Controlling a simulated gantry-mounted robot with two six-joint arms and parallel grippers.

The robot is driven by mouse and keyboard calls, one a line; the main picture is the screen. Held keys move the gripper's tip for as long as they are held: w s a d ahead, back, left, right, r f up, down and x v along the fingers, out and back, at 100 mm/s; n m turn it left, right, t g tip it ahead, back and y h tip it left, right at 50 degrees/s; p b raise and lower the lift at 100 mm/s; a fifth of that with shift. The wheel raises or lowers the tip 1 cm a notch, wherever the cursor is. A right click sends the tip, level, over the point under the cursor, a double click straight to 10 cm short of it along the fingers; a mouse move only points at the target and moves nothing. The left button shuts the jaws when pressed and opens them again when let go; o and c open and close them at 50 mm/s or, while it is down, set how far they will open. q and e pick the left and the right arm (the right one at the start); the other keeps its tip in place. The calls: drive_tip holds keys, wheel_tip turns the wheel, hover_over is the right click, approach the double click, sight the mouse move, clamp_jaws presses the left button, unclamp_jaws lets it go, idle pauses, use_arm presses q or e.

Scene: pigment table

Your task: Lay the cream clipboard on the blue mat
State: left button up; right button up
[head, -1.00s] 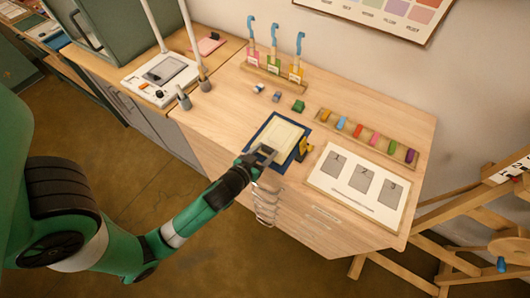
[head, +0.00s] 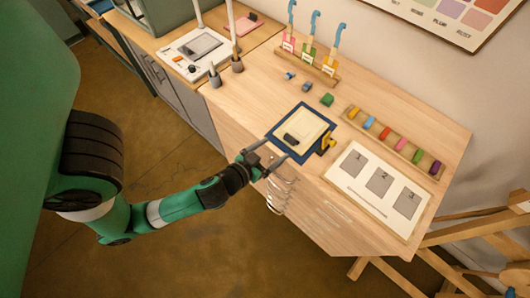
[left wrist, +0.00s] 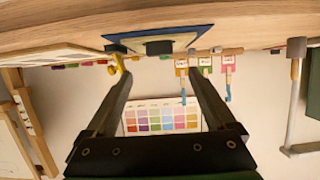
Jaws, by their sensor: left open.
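The cream clipboard (head: 304,128) lies on the blue mat (head: 284,149), with a blue border of mat around it. Its dark clip (head: 292,139) is at the end towards my left gripper. My left gripper (head: 268,155) is open and empty, just off the front corner of the mat and apart from the clipboard. In the left wrist view the scene is upside down; the mat (left wrist: 120,43), clipboard and clip (left wrist: 160,47) show edge-on beyond the two spread fingers (left wrist: 158,76). My right gripper is not in view.
A yellow object (head: 328,145) stands right beside the mat. A white board with grey rectangles (head: 370,210) lies to the right.

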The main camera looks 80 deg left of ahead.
use_arm(q)
drive_tip(key=shift+v, duration=2.05)
drive_tip(key=w+d+r+m+t+h, duration=0.1)
drive_tip(key=w+d+r+t, duration=0.3)
drive_tip(key=w+r, duration=0.7)
drive_tip(key=w+d+r+m+t+h, duration=0.1)
drive_tip(key=w+d+r+t+h, duration=0.2)
drive_tip(key=w+r, duration=0.7)
drive_tip(key=s+d+r+m+t+h, duration=0.2)
drive_tip(key=r+t, duration=0.1)
drive_tip(key=r, duration=0.8)
drive_tip(key=s+d+r+m+t+h, duration=0.2)
drive_tip(key=r+t, duration=0.1)
drive_tip(key=r, duration=0.9)
drive_tip(key=s+d+r+m+t+h, duration=0.2)
drive_tip(key=d+r+t, duration=0.1)
drive_tip(key=r, duration=0.8)
drive_tip(key=shift+r+t, duration=0.2)
drive_tip(key=shift+t, duration=0.1)
drive_tip(key=shift+r, duration=0.1)
